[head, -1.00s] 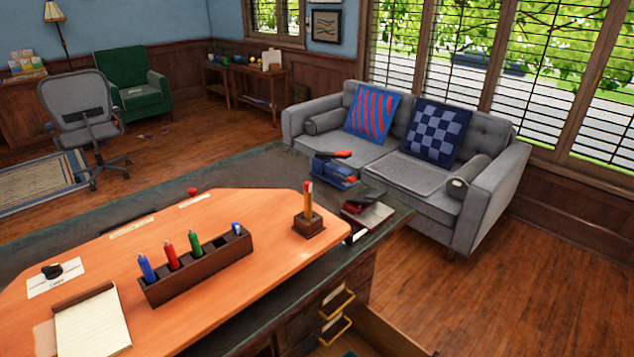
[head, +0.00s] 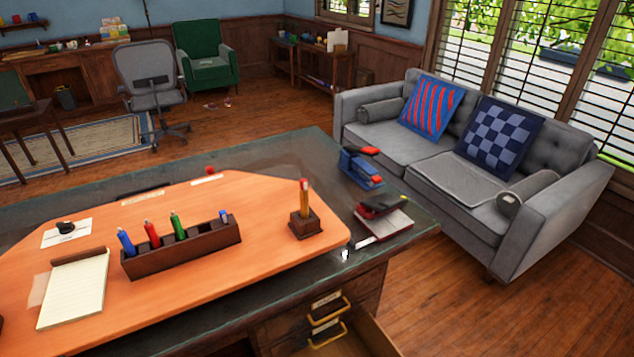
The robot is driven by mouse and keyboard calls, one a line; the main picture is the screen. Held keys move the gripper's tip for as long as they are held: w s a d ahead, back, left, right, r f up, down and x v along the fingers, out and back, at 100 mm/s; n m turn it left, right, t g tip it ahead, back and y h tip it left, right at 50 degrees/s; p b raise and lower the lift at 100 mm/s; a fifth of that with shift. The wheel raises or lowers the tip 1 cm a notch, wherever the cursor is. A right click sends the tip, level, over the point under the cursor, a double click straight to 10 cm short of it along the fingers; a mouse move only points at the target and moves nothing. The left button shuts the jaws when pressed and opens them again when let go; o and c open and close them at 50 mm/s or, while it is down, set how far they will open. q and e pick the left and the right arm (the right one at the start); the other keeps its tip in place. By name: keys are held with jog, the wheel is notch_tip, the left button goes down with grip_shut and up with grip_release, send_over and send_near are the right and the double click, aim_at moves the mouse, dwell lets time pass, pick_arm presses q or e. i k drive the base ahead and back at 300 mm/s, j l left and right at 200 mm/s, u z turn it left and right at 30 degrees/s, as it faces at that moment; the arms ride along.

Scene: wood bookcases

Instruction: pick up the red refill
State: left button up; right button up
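A red refill (head: 152,234), shaped like a marker, stands upright in the dark wooden holder (head: 185,251) on the orange desk board. A blue one (head: 126,242) stands to its left and a green one (head: 178,226) to its right. A short blue item (head: 223,216) sits low at the holder's right end. A small round red thing (head: 210,170) lies at the board's far edge; I cannot tell what it is. Neither of my grippers is in view.
A notepad (head: 75,291) lies left of the holder. A pencil stand (head: 305,223), a blue stapler-like tool (head: 360,168) and a red-black item on a pad (head: 381,208) are to the right. A drawer (head: 377,340) is open below. A sofa (head: 480,170) stands beyond.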

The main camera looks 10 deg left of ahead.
aim_at(303, 181)
jog(key=i+l+u, duration=0.1)
jog(key=l, duration=0.3)
jog(key=i+l+u, duration=0.1)
jog(key=l, duration=0.35)
jog(key=i+l+u, duration=0.1)
jog(key=l, duration=0.35)
jog(key=i+l+u, duration=0.1)
jog(key=l, duration=0.35)
